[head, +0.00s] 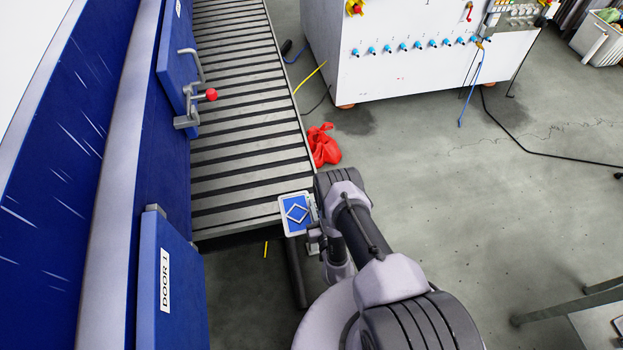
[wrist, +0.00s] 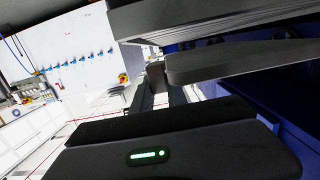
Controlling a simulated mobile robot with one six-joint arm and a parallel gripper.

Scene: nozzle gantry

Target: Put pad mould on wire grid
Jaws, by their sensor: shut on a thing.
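The pad mould (head: 296,214) looks like a small light tray with a blue face and a raised white diamond outline. In the head view it is held up beside the near right corner of the slatted conveyor. My gripper (head: 314,229) is shut on its right edge; my arm partly hides the fingers. In the wrist view, dark gripper parts fill much of the picture, and I cannot clearly tell mould from finger there. I cannot make out a wire grid in either view.
The slatted conveyor (head: 245,110) runs away along the blue machine (head: 110,130). A door labelled DOOR 1 (head: 172,290) stands at near left, and a handle with a red knob (head: 211,94) juts out. A red bag (head: 323,146) lies on the floor. Floor at right is mostly clear.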

